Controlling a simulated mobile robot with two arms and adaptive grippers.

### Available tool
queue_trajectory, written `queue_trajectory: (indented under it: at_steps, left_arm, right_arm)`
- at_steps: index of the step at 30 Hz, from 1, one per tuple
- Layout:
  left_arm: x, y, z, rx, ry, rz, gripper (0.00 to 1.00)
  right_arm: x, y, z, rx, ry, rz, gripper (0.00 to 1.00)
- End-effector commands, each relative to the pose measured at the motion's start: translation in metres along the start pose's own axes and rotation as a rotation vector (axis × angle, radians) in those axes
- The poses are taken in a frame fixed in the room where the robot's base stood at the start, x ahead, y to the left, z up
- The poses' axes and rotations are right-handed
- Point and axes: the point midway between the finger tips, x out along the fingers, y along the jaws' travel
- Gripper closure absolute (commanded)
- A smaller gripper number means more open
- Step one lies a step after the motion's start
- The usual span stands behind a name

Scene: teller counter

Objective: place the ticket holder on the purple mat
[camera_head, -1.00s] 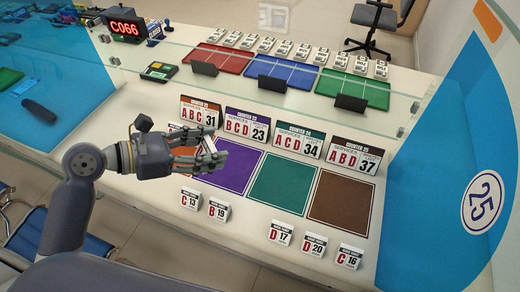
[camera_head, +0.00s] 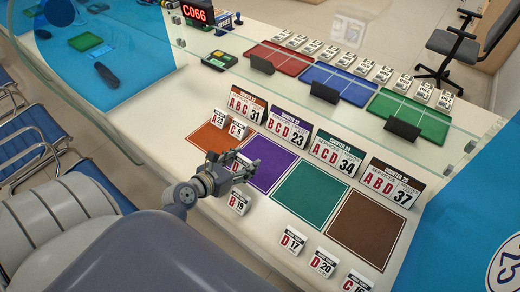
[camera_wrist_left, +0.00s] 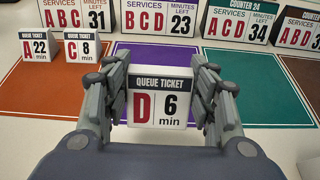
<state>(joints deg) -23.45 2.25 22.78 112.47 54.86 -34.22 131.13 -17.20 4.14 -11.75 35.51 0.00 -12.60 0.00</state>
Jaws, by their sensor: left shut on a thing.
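My left gripper (camera_head: 240,164) is at the near left edge of the purple mat (camera_head: 263,168). In the left wrist view the gripper (camera_wrist_left: 162,100) is shut on a white ticket holder (camera_wrist_left: 159,97) with a grey header reading "QUEUE TICKET" and "D 6 min". It stands upright between the fingers, its face toward the wrist camera. The purple mat (camera_wrist_left: 140,56) shows behind and around it; I cannot tell whether its base touches the mat. In the head view the gripper mostly hides the holder. My right gripper is not in view.
Ticket holders A 22 (camera_head: 219,117) and C 8 (camera_head: 238,128) stand on the orange mat (camera_head: 210,140). A B 19 holder (camera_head: 240,202) stands in front of the purple mat. Counter signs, such as BCD 23 (camera_head: 287,130), line the mats' back. The green mat (camera_head: 310,195) is bare.

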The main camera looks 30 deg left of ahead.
Motion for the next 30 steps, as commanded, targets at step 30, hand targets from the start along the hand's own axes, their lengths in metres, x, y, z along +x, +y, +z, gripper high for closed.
queue_trajectory:
  at_steps: [30]
  left_arm:
    - [0.154, 0.054, 0.019, -0.003, 0.003, 0.009, 0.72]
  right_arm:
    - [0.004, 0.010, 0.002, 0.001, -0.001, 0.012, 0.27]
